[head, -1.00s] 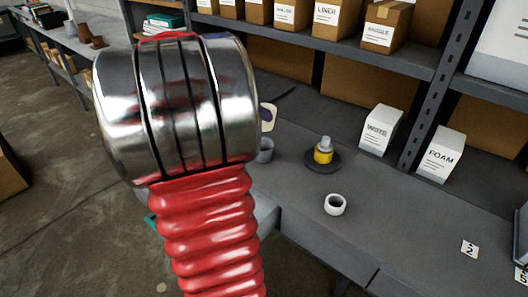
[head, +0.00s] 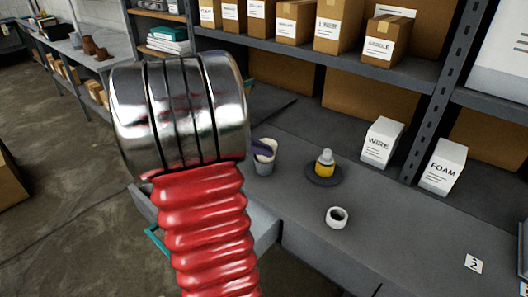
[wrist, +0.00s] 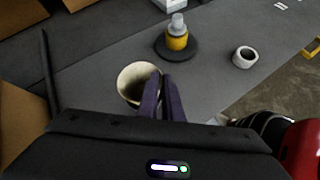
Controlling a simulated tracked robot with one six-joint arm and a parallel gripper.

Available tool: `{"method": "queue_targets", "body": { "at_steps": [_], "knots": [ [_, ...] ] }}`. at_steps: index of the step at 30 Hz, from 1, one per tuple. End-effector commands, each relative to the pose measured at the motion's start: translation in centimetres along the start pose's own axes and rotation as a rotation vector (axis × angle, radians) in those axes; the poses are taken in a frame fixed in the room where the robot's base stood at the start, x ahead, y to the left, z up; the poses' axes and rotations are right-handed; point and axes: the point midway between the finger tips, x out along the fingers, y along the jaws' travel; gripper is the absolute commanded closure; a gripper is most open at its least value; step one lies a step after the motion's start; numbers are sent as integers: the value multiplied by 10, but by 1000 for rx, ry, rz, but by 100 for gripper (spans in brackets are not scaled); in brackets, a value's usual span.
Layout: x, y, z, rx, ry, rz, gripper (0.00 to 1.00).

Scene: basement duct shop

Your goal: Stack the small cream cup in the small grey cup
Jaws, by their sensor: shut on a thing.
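The small cream cup (head: 269,146) shows in the head view at the mouth of the small grey cup (head: 264,167), its lower part hidden by the grey cup. I cannot tell whether it is fully seated. In the head view the gripper (head: 261,149) is mostly hidden behind my arm.
A white ring-shaped piece (head: 337,217) lies nearer the front edge. WIRE (head: 382,142) and FOAM (head: 442,167) boxes stand at the back. A drawer with a teal handle (head: 157,240) juts out.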

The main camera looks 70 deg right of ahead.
Motion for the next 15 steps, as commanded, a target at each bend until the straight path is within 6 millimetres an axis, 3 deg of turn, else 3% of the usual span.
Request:
{"method": "queue_targets", "body": {
  "at_steps": [3,11,12,15],
  "knots": [
    [8,-2,-10,-2,0,0,100],
    [9,-2,-12,1,0,1,100],
    [9,-2,-12,1,0,0,92],
    [9,-2,-12,1,0,0,85]
  ]
}}
